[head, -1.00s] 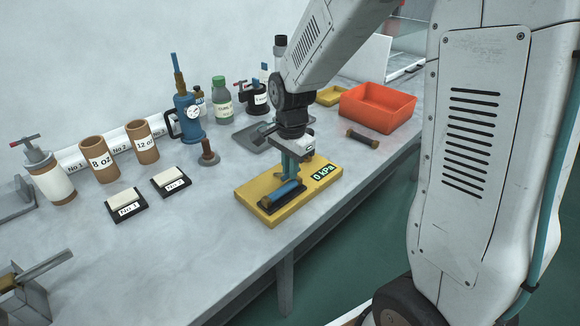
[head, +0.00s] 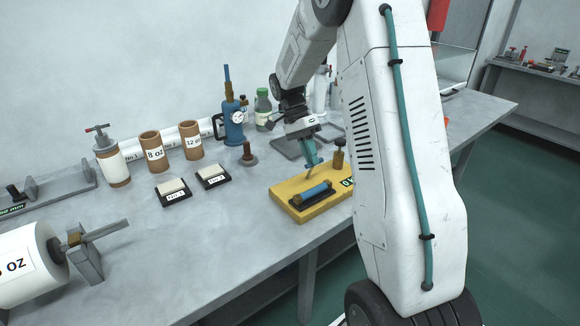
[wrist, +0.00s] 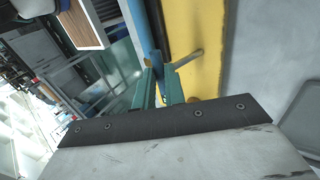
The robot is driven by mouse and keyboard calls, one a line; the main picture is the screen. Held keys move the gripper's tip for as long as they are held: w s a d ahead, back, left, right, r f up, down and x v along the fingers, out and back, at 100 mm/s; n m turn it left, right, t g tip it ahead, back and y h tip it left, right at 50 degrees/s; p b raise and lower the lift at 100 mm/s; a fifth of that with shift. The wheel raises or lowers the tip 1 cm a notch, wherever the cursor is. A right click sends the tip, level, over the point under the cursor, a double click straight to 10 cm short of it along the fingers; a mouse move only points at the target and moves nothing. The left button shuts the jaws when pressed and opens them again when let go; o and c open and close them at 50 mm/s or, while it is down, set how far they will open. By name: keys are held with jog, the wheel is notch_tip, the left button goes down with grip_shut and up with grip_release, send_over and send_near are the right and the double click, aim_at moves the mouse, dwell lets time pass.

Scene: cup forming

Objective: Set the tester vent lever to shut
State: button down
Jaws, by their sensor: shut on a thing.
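The tester is a yellow base (head: 322,212) with a dark cradle holding a blue cylinder (head: 316,192). Its display is mostly hidden behind my arm. A thin tan vent lever (head: 309,177) rises at its back edge. My gripper (head: 313,161) is over that back edge, tilted, with its teal fingers shut at the lever. In the wrist view, the closed fingertips (wrist: 160,78) meet at the lever (wrist: 188,58), whose rounded end sticks out to the right over the yellow base (wrist: 197,25). The lever's pivot and exact setting cannot be made out.
A brass post (head: 339,157) stands close right of my gripper. A blue pump with a gauge (head: 232,125), a green-capped bottle (head: 263,108), cardboard tubes (head: 152,150) and two labelled pads (head: 173,190) stand to the left. The bench front left of the tester is clear.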

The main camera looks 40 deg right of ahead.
jog(key=shift+w, duration=0.65)
jog(key=shift+w+f, duration=0.1)
jog(key=shift+w, duration=1.05)
jog(key=c, duration=1.7)
grip_release()
jog(key=shift+f, duration=0.1)
jog(key=shift+o, duration=1.2)
jog(key=shift+w+f, duration=0.1)
jog(key=shift+w, duration=0.15)
jog(key=shift+s, duration=0.1)
jog(key=v, duration=0.8)
